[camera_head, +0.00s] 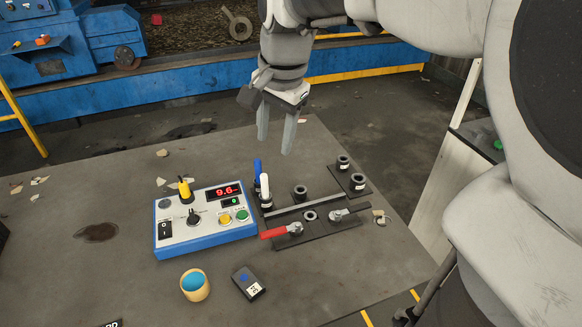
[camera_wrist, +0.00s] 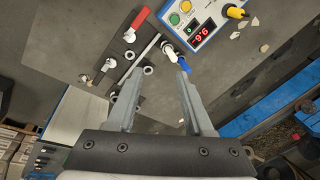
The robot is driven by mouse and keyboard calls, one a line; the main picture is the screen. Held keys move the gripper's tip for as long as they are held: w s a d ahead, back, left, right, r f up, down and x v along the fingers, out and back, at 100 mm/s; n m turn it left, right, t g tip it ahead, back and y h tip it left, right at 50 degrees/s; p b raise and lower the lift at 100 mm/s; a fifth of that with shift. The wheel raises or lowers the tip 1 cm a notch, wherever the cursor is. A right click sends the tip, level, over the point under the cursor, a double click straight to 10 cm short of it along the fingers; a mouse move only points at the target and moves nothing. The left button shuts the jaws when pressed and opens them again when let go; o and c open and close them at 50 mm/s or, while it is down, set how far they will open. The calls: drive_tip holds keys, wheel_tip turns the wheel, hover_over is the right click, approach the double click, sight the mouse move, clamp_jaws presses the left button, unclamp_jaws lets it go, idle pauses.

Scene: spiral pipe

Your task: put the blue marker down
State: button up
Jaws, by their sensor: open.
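The blue marker (camera_head: 258,167) stands upright on the table, its lower end in a dark holder partly hidden by the panel and the white marker. In the wrist view the blue marker (camera_wrist: 185,66) shows near the tip of the right-hand finger. My gripper (camera_head: 275,144) is open and empty, fingers pointing down, above and behind the marker and apart from it. In the wrist view my gripper (camera_wrist: 158,76) has clear space between its fingers. The white marker (camera_head: 265,184) stands in a black holder (camera_head: 266,204) just in front of the blue one.
A blue and white control panel (camera_head: 205,222) with a red display stands left of the markers. Empty black holders (camera_head: 300,193) and a dark fixture with a red-handled lever (camera_head: 282,231) are to the right.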

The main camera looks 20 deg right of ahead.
drive_tip(key=s+f+n+t, duration=0.2)
drive_tip(key=s+n, duration=0.8)
drive_tip(key=s, duration=0.5)
drive_tip(key=shift+s+a+f+n+t, duration=0.3)
drive_tip(key=shift+s+n+t, duration=0.1)
drive_tip(key=shift+t, duration=0.1)
